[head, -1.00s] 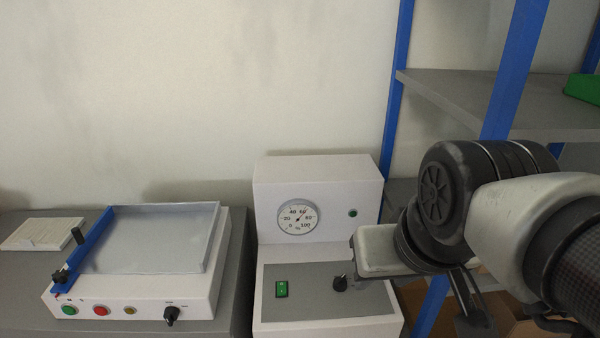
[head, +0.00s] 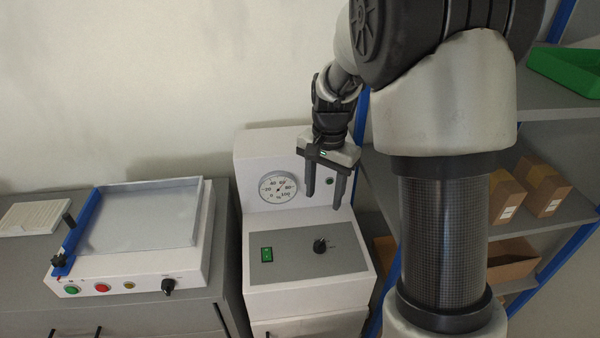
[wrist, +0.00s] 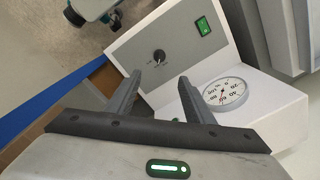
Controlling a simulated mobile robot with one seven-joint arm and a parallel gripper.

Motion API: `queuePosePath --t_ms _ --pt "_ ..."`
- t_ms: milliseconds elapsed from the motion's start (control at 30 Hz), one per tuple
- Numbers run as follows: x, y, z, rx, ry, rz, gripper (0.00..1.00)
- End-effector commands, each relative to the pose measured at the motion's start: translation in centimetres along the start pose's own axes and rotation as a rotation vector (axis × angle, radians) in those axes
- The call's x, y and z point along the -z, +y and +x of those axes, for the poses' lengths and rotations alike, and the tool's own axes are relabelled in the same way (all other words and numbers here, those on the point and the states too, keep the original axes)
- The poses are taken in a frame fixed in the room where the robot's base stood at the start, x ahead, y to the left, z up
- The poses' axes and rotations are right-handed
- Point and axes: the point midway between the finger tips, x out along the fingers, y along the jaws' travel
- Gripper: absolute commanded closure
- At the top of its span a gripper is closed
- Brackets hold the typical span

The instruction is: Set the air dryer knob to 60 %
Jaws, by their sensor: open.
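The air dryer is a white box (head: 262,149) with a sloping grey panel. Its small black knob (head: 320,246) sits on the right of that panel, and the knob also shows in the wrist view (wrist: 159,57). A round white percent gauge (head: 279,189) is on the upright face; it also shows in the wrist view (wrist: 225,92), and its needle is too small to read exactly. My gripper (head: 324,202) is open and empty, pointing down above the knob and apart from it. In the wrist view the knob appears beyond the gap between my fingertips (wrist: 159,78).
A green switch (head: 267,254) is on the panel left of the knob. A white machine with a blue bar (head: 84,228) stands on the grey cabinet at left. A blue-framed shelf (head: 566,221) with cardboard boxes (head: 507,196) and a green bin (head: 566,70) is at right, behind my arm.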

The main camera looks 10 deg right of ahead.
Motion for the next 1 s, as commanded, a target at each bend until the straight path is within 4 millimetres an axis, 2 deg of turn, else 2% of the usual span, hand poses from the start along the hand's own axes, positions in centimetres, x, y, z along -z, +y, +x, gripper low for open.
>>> queuePosePath --t_ms 133,367,800,1000 --pt "0.7 -0.6 1.8 -0.028 -0.015 0.044 0.52" --pt "0.7 -0.5 4.4 -0.033 -0.019 0.051 0.52" --pt "0.5 -0.1 13.9 -0.034 -0.02 0.049 0.52" --pt "0.4 -0.1 17.4 -0.032 -0.019 0.049 0.52"
